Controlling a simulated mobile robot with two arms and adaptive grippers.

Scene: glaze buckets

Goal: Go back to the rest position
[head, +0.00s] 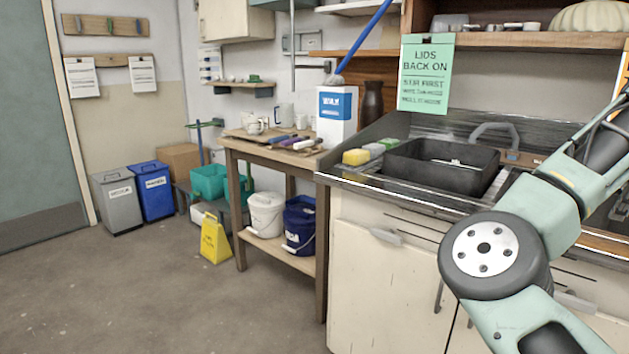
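Neither gripper is in the head view. One of my arms shows at the right side, bent at a large grey joint, in front of the sink counter; its gripper end is outside the picture. A white bucket (265,215) and a dark blue bucket (299,226) stand side by side on the lower shelf of the wooden table (240,205). A green sign (425,75) reading "LIDS BACK ON" hangs above the sink.
The sink counter (345,176) holds a black basin (440,168) and sponges (356,157). A yellow floor sign (214,239) stands left of the table. Grey (117,201) and blue (152,191) bins stand by the wall. The floor at left is clear.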

